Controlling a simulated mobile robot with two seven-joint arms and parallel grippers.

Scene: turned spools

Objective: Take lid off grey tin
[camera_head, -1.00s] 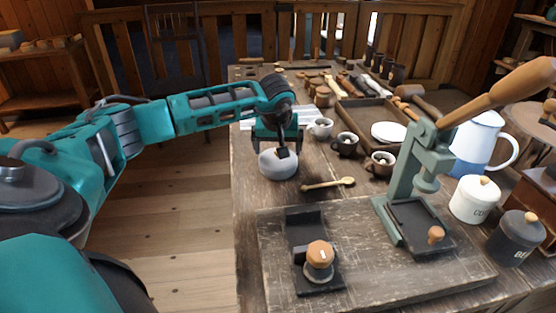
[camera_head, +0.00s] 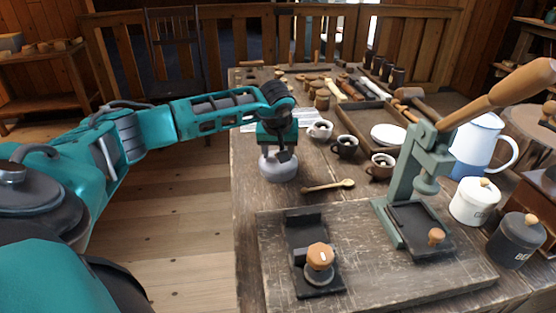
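The grey tin (camera_head: 279,173) is a low, round, light grey pot standing upright near the left edge of the wooden table. My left gripper (camera_head: 276,155) points straight down over it, with its dark fingertips at the top of the tin. The fingers and the teal gripper body hide most of the lid and any knob on it. I cannot tell whether the fingers are apart or closed on the lid. My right gripper is not in view.
A wooden spoon (camera_head: 328,186) lies just right of the tin. A green lever press (camera_head: 405,185) and a white canister (camera_head: 474,201) stand at the right.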

